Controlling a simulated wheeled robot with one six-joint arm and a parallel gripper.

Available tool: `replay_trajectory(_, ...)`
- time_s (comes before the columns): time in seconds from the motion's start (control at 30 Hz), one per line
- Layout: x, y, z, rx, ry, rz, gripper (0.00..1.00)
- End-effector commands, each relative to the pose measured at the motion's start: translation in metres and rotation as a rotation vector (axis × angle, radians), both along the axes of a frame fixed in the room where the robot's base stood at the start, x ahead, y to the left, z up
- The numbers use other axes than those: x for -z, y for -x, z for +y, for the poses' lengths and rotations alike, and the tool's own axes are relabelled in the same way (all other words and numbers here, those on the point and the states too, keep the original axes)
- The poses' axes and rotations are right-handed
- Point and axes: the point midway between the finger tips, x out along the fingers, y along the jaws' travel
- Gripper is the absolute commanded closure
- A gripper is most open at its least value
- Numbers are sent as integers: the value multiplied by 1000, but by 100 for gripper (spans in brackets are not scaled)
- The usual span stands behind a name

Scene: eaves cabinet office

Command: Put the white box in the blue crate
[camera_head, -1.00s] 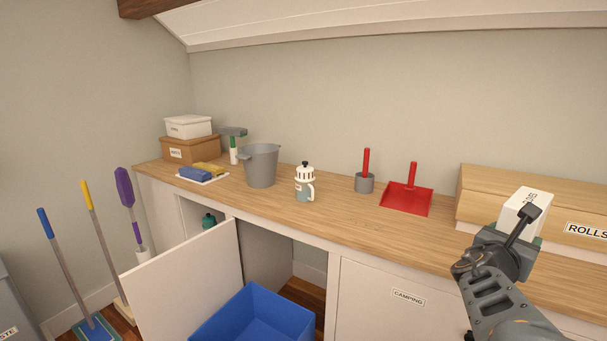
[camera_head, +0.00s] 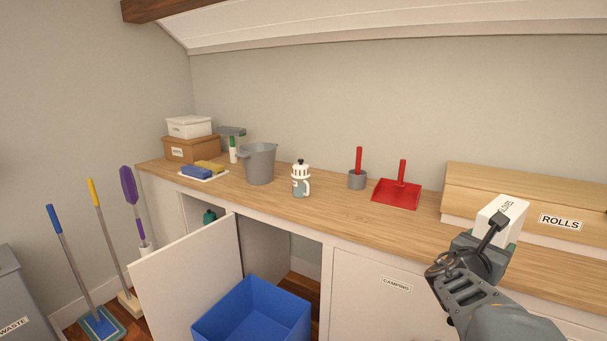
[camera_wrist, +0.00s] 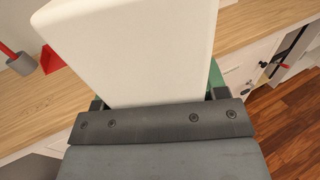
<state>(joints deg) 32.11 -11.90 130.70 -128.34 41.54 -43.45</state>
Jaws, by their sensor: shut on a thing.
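The white box (camera_head: 497,214), with dark lettering on it, is held up in my gripper (camera_head: 492,240) at the right of the head view. My gripper is shut on it, in front of the counter's right part. In the wrist view the white box (camera_wrist: 135,50) fills the upper middle, and the gripper's fingertips are hidden behind it. The blue crate (camera_head: 253,308) stands on the floor below the counter, by the open cabinet door, at the lower middle of the head view. Its visible inside looks empty. My gripper is well to the right of it and higher.
The open white cabinet door (camera_head: 187,283) stands just left of the crate. The wooden counter (camera_head: 330,212) holds a grey bucket (camera_head: 258,164), a French press (camera_head: 300,180), a red dustpan (camera_head: 397,194) and a wooden ROLLS box (camera_head: 540,190). A grey WASTE bin (camera_head: 14,300) is at far left.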

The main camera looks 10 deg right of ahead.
Motion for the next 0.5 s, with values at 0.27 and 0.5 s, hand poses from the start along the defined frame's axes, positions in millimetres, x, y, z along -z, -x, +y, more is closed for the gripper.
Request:
replay_trajectory(0.27,35,-59,61,-187,-2,7,72)
replay_trajectory(0.5,87,-111,166,-471,-3,9,72)
